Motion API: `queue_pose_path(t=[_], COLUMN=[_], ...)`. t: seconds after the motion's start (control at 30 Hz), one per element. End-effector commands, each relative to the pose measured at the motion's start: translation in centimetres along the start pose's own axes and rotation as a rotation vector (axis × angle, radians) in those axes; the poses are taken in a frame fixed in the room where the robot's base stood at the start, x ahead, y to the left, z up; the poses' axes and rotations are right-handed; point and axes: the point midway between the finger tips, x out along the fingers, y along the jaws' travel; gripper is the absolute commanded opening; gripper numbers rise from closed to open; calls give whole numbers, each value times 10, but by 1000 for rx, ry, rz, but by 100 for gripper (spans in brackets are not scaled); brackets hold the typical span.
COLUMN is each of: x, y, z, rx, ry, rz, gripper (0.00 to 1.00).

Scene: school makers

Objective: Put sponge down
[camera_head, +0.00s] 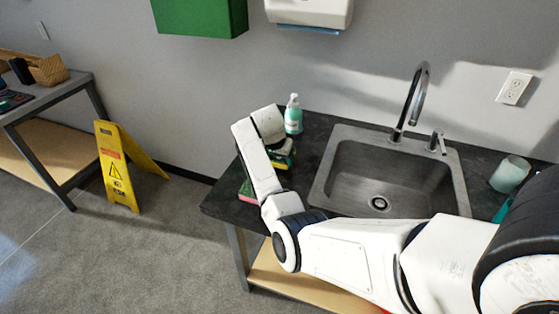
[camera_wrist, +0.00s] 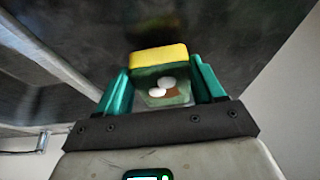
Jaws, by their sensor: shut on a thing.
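My gripper (camera_wrist: 162,88) has teal fingers and is shut on a sponge. In the wrist view the sponge (camera_wrist: 158,60) has a yellow end and a green and brown face with white spots. In the head view the sponge (camera_head: 284,156) shows as a small yellow and green patch, mostly hidden behind my arm. It is over the left part of the dark counter (camera_head: 318,126). I cannot tell whether it touches the counter. A pink and green block (camera_head: 246,191), perhaps another sponge, lies at the counter's left edge, partly behind my arm.
A soap bottle (camera_head: 293,116) stands just behind the held sponge. A steel sink (camera_head: 357,165) with a tall faucet (camera_head: 413,95) lies to the right. A pale cup (camera_head: 509,174) stands right of the sink. A yellow floor sign (camera_head: 119,168) stands left of the counter.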

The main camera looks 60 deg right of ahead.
Motion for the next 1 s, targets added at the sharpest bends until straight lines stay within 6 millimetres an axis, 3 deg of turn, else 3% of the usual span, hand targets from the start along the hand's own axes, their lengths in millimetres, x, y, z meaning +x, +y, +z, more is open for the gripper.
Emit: queue_pose_path(t=[0.13, 0.5, 0.53, 0.7, 0.77, 1.0], x=[11, 16, 14, 14, 14, 13], y=[0, 0, 0, 0, 0, 0], z=[4, 6, 6, 6, 6, 5], rx=[-1, 0, 0, 0, 0, 0], ry=[0, 1, 1, 0, 1, 1], rz=[0, 0, -1, 0, -1, -1], gripper=[48, 48, 71, 87, 93, 93])
